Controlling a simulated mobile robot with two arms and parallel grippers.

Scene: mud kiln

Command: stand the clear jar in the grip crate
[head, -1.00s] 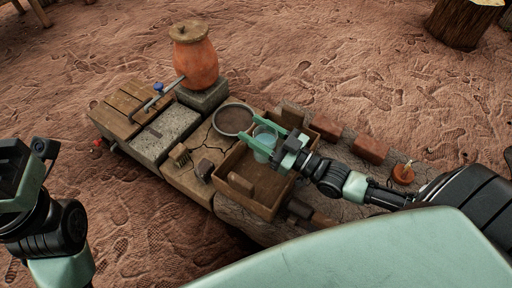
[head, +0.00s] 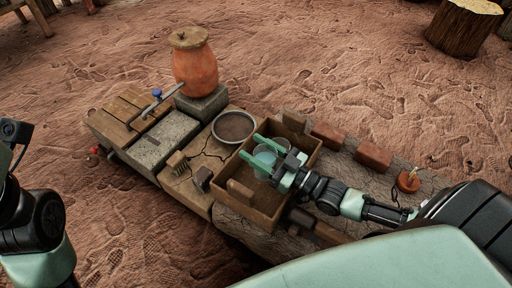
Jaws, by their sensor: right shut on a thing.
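The clear jar (head: 264,160), see-through with a bluish tint, is held between the green fingers of my right gripper (head: 251,146). My right gripper is shut on it, with the arm coming in from the right. The jar looks upright and appears over the inside of the brown open-topped crate (head: 240,208), toward its back half. I cannot tell whether its base touches the crate floor; the fingers hide part of it. My left arm shows only at the left edge, and its fingers are outside the picture.
Bricks (head: 373,157) lie to the right. An orange clay urn (head: 194,69) stands at the back left. Open ground surrounds the bench.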

